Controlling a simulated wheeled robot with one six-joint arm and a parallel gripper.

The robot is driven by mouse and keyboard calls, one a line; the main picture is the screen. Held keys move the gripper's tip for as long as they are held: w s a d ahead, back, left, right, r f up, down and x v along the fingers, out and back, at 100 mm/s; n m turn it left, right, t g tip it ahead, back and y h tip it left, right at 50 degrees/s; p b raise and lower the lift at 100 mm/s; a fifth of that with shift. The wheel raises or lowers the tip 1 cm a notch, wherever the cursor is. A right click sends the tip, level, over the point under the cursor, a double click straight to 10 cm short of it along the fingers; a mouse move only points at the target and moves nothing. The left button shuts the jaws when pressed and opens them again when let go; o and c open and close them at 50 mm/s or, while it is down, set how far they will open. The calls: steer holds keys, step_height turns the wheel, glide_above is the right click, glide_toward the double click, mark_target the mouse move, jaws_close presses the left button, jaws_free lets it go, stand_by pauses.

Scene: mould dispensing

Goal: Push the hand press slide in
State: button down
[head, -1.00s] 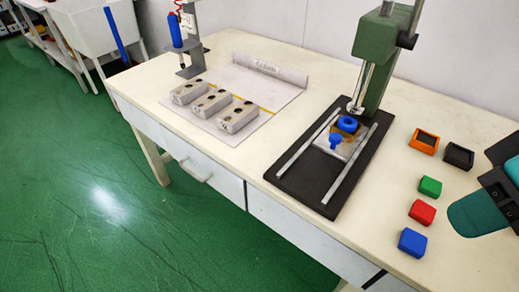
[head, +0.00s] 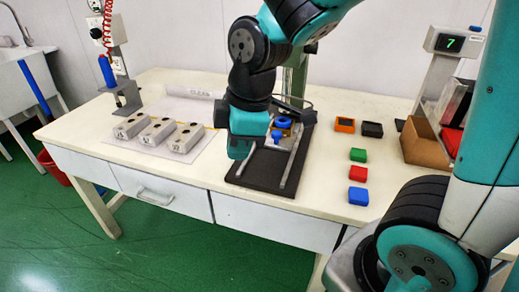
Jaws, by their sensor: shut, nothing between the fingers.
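The hand press has a green column (head: 294,82), partly hidden behind my arm. Its dark base (head: 262,180) carries two pale rails. The slide is a light plate (head: 291,143) between the rails, with a small blue knob (head: 277,136) at its front and a blue ring (head: 284,123) behind that. My wrist hangs over the left side of the press, left of the knob. My gripper (head: 289,104) is shut and empty, mostly hidden around the wrist by the column. I cannot tell whether it touches the slide.
Several grey blocks (head: 158,130) lie on a sheet at left, near a stand with a blue tool (head: 106,72). Orange (head: 345,125) and black (head: 372,129) trays and green, red and blue blocks stand to the right. A cardboard box (head: 425,143) and a display (head: 455,42) are farther right.

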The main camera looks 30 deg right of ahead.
steer(key=w+d+f+n+h, duration=0.2)
steer(key=w+d+f+n, duration=0.3)
steer(key=w, duration=0.2)
steer(key=n+h+b, duration=0.2)
steer(key=n+h, duration=0.2)
steer(key=n, duration=0.3)
glide_toward(267, 150)
steer(key=s+a+r, duration=0.3)
steer(key=s, duration=0.1)
steer(key=shift+t, duration=0.4)
steer(key=x, duration=0.6)
steer(key=a+b+x, duration=0.1)
steer(key=x, duration=0.3)
steer(key=shift+f, duration=0.15)
steer(key=shift+w+d+y, duration=0.3)
steer(key=shift+w+d, duration=0.5)
steer(key=shift+d, duration=0.2)
steer(key=shift+w+d, duration=0.4)
steer(key=shift+d, duration=0.1)
steer(key=shift+r, duration=0.25)
